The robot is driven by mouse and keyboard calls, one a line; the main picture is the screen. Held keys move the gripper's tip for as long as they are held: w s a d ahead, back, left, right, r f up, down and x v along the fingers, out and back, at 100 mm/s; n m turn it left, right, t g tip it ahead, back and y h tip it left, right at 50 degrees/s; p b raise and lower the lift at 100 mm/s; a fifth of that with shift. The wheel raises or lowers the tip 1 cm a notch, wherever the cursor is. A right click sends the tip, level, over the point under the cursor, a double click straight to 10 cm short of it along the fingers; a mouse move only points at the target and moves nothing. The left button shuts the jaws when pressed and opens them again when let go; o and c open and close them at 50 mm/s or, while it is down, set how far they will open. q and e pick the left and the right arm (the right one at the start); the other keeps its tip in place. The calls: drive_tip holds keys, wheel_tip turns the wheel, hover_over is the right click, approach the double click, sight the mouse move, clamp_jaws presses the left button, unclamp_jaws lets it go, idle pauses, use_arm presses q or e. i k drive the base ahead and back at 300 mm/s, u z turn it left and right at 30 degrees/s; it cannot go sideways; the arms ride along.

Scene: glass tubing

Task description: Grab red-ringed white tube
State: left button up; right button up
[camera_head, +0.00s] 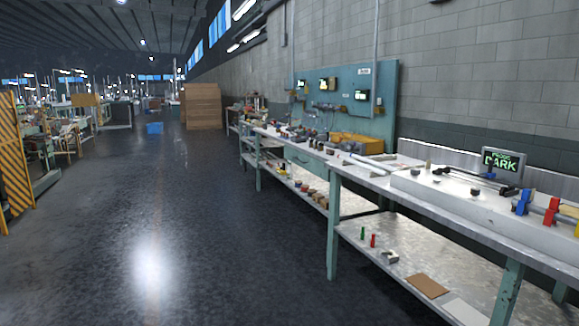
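No tube with a clear red ring can be made out at this distance. A long pale tube-like item (367,165) lies on the workbench top (375,183), near its middle; I cannot tell whether it has a ring. At the far right of the bench, a blue upright piece (522,202) and a red upright piece (551,211) stand close together, with a greyish bar between them. Neither of my grippers is in view.
A long bench with teal legs (333,235) runs along the right wall. Its lower shelf (405,262) holds small green and red items and a brown sheet (427,286). A small screen (503,166) stands at the back. The dark floor (190,220) at left is clear.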

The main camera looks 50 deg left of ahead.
sight(376, 170)
drive_tip(key=u, duration=1.75)
drive_tip(key=i, duration=1.1)
drive_tip(key=z, duration=0.5)
drive_tip(key=i, duration=0.55)
drive_tip(key=z, duration=0.45)
